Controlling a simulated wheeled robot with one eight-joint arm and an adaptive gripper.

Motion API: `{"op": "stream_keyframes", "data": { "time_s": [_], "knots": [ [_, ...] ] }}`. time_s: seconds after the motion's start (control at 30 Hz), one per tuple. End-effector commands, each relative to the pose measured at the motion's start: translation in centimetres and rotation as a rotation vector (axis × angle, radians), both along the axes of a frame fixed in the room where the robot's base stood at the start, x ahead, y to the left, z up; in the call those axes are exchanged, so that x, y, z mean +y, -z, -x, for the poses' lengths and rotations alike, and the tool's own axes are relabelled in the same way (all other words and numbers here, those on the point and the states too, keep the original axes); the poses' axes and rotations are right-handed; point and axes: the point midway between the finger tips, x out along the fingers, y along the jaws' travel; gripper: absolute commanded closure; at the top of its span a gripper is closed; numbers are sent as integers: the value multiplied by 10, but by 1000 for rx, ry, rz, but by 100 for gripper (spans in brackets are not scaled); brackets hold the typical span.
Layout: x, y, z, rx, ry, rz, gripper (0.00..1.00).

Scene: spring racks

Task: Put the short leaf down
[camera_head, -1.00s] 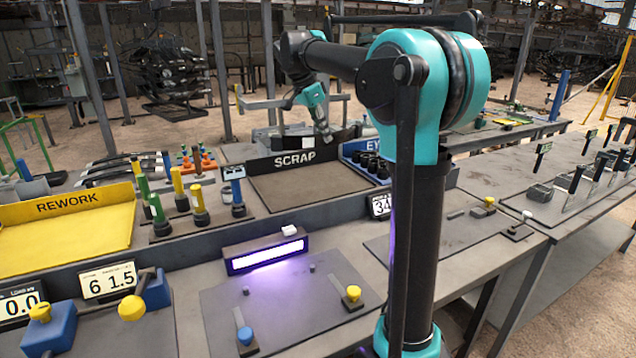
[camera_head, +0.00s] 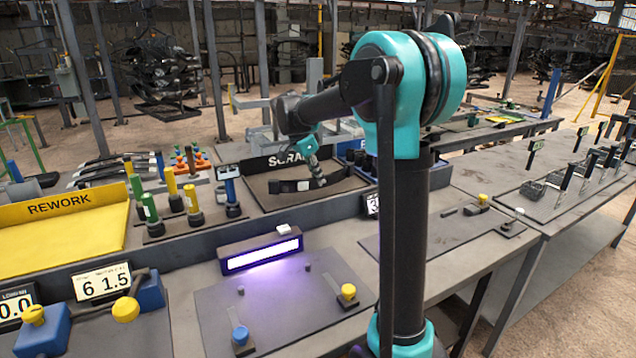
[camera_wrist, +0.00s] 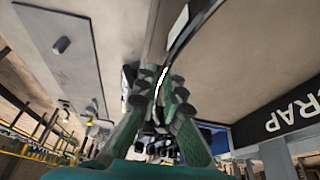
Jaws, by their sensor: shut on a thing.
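The short leaf (camera_head: 288,186) is a dark, slightly curved strip with a white patch, low over or in the grey SCRAP tray (camera_head: 262,200). I cannot tell whether it touches the tray floor. My gripper (camera_head: 318,180) is shut on the leaf, reaching down from above. In the wrist view the leaf (camera_wrist: 192,32) runs up from between the fingers of my gripper (camera_wrist: 158,95). The fingers hide part of it.
The yellow REWORK tray (camera_head: 60,240) is at the left. Several coloured gauges, such as a blue one (camera_head: 231,190), stand between the trays. A lit lamp bar (camera_head: 262,252) is on the front bench. Black cups stand right of the SCRAP tray.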

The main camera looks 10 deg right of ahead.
Motion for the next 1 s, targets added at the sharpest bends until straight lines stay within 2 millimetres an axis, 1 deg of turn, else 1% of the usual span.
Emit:
{"op": "stream_keyframes", "data": {
  "time_s": [0.1,0.17,0.53,0.57,0.6,0.7,0.73,1.0],
  "knots": [
    [0,15,0,0,0,1,100],
    [0,19,0,0,0,1,100],
    [0,22,0,0,0,1,100],
    [0,23,0,0,0,0,92],
    [0,23,0,0,0,0,87],
    [0,22,0,0,0,0,74],
    [0,22,0,0,0,0,72],
    [0,22,0,0,0,0,72]
  ]
}}
